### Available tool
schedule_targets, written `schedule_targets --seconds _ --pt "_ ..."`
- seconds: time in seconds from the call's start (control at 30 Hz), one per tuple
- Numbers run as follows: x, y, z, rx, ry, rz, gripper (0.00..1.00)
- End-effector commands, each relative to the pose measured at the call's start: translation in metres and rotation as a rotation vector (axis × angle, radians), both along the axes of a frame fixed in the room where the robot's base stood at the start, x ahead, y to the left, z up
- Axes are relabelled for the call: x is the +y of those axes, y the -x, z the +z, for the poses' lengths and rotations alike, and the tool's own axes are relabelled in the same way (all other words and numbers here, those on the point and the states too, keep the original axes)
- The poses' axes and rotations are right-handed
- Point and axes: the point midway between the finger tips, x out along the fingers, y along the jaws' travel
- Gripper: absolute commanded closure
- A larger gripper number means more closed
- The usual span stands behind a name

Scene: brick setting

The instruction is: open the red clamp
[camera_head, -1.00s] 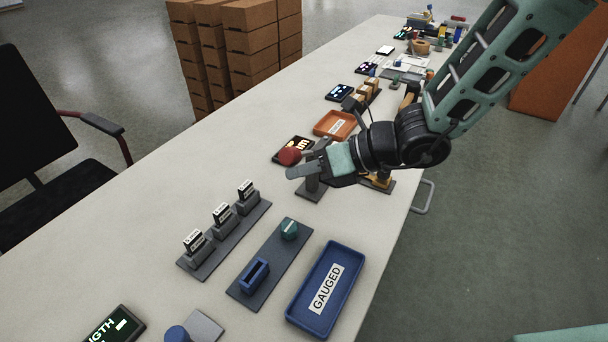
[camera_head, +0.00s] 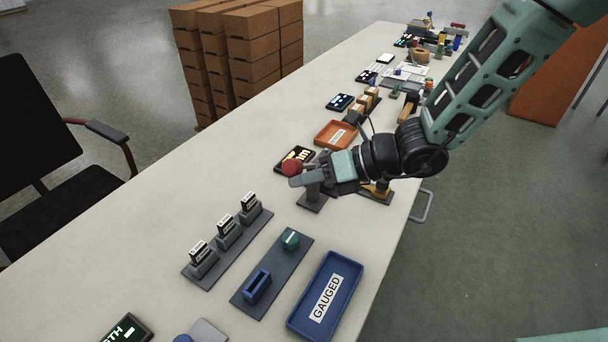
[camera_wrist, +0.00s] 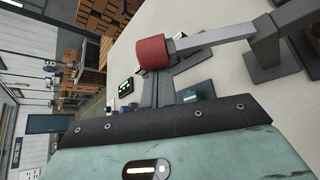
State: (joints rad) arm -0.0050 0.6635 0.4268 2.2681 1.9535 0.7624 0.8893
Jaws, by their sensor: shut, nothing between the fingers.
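The red clamp shows as a red cylindrical knob (camera_head: 292,168) on a grey lever, with a grey post and flat base (camera_head: 312,201) on the table. In the wrist view the red knob (camera_wrist: 152,52) is at the upper middle. Its grey lever (camera_wrist: 214,37) runs right to the upright post (camera_wrist: 266,46). My gripper (camera_head: 296,181) is shut and empty, with its fingertips close beside the knob; I cannot tell whether they touch. The gripper's grey fingers (camera_wrist: 166,92) also show in the wrist view, just below the knob. My gripper partly hides the lever and post in the head view.
A dark display (camera_head: 294,158) stands behind the knob, and an orange tray (camera_head: 335,134) lies beyond. A yellow device (camera_head: 379,190) sits right of the post. Nearer are a rack of grey blocks (camera_head: 228,243), a dark fixture plate (camera_head: 272,271) and a blue tray (camera_head: 326,297).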

Motion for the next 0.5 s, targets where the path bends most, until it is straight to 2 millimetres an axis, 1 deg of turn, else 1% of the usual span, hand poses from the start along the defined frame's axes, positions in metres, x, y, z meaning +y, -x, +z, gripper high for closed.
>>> schedule_targets --seconds 0.03,0.27,0.5 --pt "-0.001 -0.003 0.008 0.014 -0.014 -0.003 1.00" --pt "-0.006 -0.010 0.025 0.143 -0.091 -0.006 1.00" --pt "-0.014 -0.024 0.042 0.336 -0.211 -0.006 1.00"
